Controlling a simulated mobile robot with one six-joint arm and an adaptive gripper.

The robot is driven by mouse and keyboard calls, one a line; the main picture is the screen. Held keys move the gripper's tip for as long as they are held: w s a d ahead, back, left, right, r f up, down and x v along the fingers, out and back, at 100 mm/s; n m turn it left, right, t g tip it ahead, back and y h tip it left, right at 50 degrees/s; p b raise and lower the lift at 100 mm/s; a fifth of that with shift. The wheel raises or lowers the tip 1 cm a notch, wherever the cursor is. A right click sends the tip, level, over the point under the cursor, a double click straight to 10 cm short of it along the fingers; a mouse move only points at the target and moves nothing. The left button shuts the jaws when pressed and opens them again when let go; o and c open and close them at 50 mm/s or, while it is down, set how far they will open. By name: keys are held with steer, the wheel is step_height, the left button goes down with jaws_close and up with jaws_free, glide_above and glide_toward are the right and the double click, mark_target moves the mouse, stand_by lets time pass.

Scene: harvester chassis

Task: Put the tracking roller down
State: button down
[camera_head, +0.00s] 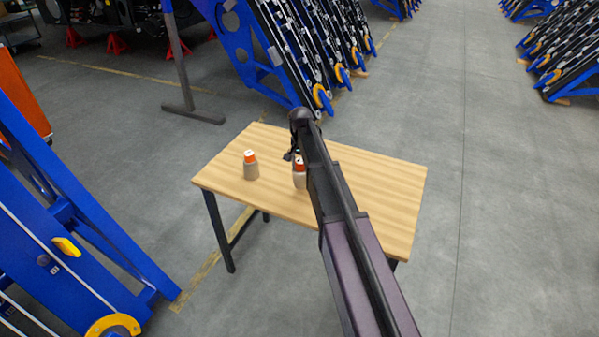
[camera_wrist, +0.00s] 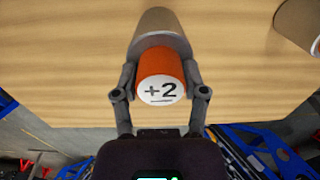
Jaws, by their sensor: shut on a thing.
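A tracking roller (camera_head: 300,181) with a beige-grey body and an orange, white-topped end is partly hidden behind my arm in the head view. In the wrist view the same roller (camera_wrist: 162,25) has its orange end towards the camera, marked "+2". My gripper (camera_wrist: 161,70) is shut on it, one finger on each side. In the head view my gripper (camera_head: 293,154) is over the wooden table (camera_head: 380,190) and mostly hidden by the arm. I cannot tell whether the roller's base touches the tabletop.
A second, similar roller (camera_head: 251,167) stands upright on the table to the left; a similar beige piece (camera_wrist: 296,24) shows at the wrist view's top right. The tabletop's right side is bare. Blue frames (camera_head: 60,215) stand at left and behind the table.

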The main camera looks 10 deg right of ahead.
mark_target(300, 170)
steer(key=shift+f+b, duration=1.5)
steer(key=shift+f, duration=0.25)
steer(key=shift+f, duration=0.1)
steer(key=shift+c, duration=0.6)
jaws_free()
steer(key=shift+r, duration=0.3)
step_height(300, 170, up, 12)
steer(key=p, duration=1.2)
steer(key=shift+s+f, duration=0.1)
steer(key=shift+f, duration=0.05)
steer(key=s+n, duration=0.7)
steer(key=s, duration=2.2)
steer(key=shift+a, duration=0.25)
steer(key=shift+s, duration=0.1)
